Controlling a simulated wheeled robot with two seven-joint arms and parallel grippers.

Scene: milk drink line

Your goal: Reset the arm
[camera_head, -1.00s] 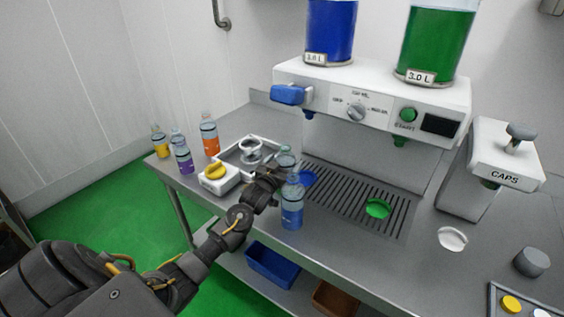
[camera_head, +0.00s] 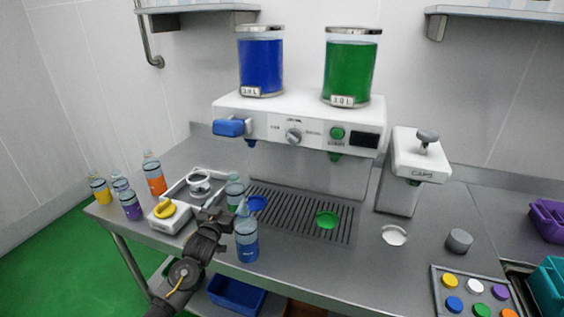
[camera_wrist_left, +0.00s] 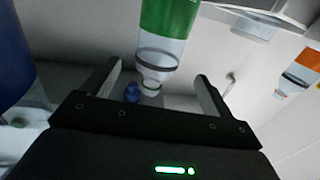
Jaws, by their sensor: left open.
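My left gripper (camera_head: 214,217) is at the front left of the steel table, close to two bottles. In the left wrist view its two fingers (camera_wrist_left: 158,88) are spread wide with a green-labelled bottle (camera_wrist_left: 163,40) showing beyond them. In the head view the green-banded bottle (camera_head: 234,190) stands just behind the gripper, and a blue bottle (camera_head: 246,236) stands just right of it. I cannot tell from these views whether the gripper touches either bottle. My right gripper is not in view.
Yellow, purple and orange bottles (camera_head: 154,176) stand at the table's left. A white device with a yellow knob (camera_head: 166,210) is beside the gripper. The dispenser (camera_head: 300,122) stands behind a drip grate (camera_head: 290,212). The cap unit (camera_head: 418,160) and colour tray (camera_head: 437,290) are right.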

